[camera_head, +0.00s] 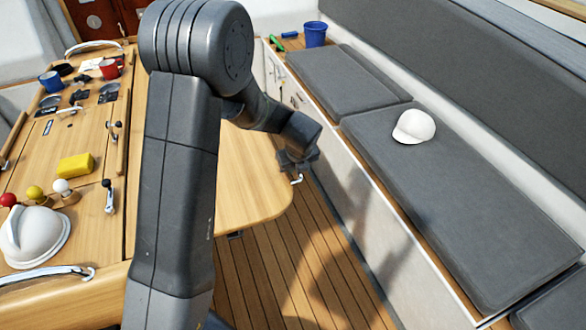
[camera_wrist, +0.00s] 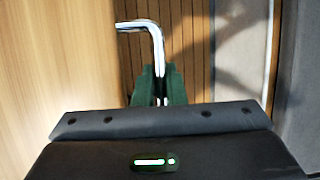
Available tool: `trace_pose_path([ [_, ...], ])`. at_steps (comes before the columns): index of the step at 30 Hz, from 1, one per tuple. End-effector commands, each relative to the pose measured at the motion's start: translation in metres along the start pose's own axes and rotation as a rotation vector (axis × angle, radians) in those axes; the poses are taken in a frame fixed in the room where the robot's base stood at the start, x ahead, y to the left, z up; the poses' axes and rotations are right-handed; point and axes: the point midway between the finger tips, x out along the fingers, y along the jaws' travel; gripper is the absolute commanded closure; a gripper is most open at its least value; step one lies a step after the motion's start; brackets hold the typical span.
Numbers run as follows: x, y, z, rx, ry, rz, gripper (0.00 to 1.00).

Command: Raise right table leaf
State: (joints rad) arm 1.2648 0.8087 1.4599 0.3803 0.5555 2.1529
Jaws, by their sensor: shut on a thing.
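The right table leaf (camera_head: 250,185) is a pale wooden panel with a rounded corner, along the right side of the table. It looks level or nearly level with the tabletop; my arm hides much of it and the hinge line. A silver bent handle (camera_head: 297,180) sticks out at its outer edge. My gripper (camera_head: 299,166) is at that edge. In the wrist view, the dark green fingers (camera_wrist: 159,88) are shut on the lower end of the handle (camera_wrist: 152,35), with the leaf (camera_wrist: 60,60) to the left.
The table's centre (camera_head: 35,155) carries mugs, a yellow block (camera_head: 75,165), levers and a white dome. A cushioned bench (camera_head: 440,190) with a white cap (camera_head: 414,127) runs along the right. A blue bucket (camera_head: 315,34) stands at its far end. Slatted floor (camera_head: 290,265) lies between.

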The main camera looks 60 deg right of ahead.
Motion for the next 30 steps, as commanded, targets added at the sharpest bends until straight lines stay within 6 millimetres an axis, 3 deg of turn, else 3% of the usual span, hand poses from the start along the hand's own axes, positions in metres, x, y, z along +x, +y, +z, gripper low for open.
trace_pose_path([
  [14,-0.003,-0.001,0.001,0.001,0.0,0.0,1.0],
  [15,-0.003,-0.001,0.001,0.001,0.0,0.0,0.81],
  [16,-0.003,-0.001,0.001,0.001,0.0,0.0,0.8],
  [25,-0.004,0.0,0.001,0.001,0.0,0.001,0.8],
  [30,-0.018,0.0,0.001,0.001,-0.001,0.0,0.8],
])
